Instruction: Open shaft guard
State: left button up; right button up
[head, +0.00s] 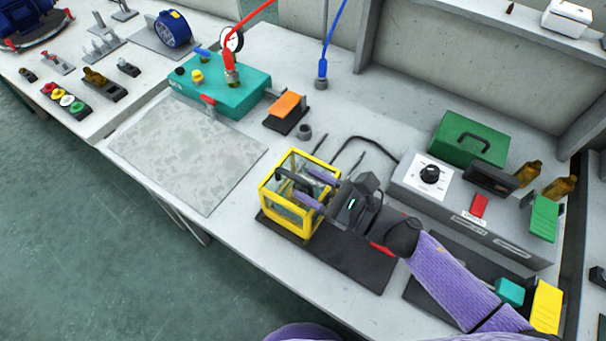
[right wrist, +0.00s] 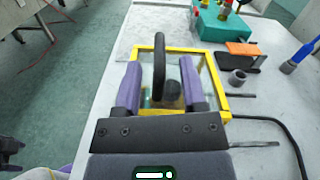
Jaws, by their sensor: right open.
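The shaft guard (head: 285,214) is a yellow-framed box with clear panels on a dark base plate, and it looks closed. It also shows in the right wrist view (right wrist: 216,60). My right gripper (head: 307,190) is at the guard from the right. Its two purple fingers are open, one on each side of the handle in the right wrist view (right wrist: 162,88). I cannot tell whether they touch it. The shaft inside is mostly hidden.
A grey control box (head: 470,205) with a black knob stands to the right. A green case (head: 468,138) is behind it. A teal pump unit (head: 228,93) and an orange-topped pedal (head: 287,108) stand beyond the guard. The mottled mat (head: 185,152) at the left is clear.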

jog(key=shift+x, duration=1)
grip_shut()
dwell(0.7)
